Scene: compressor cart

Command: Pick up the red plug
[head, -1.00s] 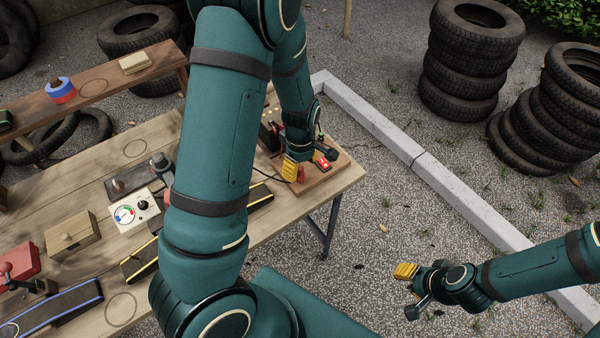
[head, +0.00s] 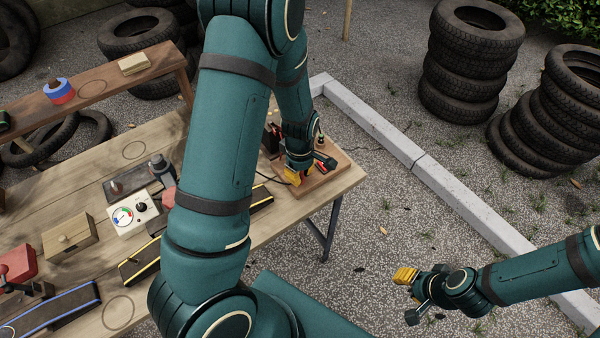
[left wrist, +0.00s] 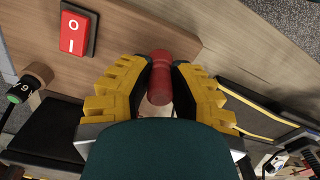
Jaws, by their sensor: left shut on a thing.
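The red plug (left wrist: 160,80) is a red cylinder. In the left wrist view it stands between the two yellow finger pads of my left gripper, which are shut on it. In the head view my left gripper (head: 292,179) is low over the wooden board (head: 326,179) at the table's right end and hides the plug. I cannot tell whether the plug still touches the board. My right gripper (head: 405,276) hangs empty over the gravel at the right, away from the table; its finger gap does not show clearly.
A red rocker switch (left wrist: 75,32) is on the board near the plug.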

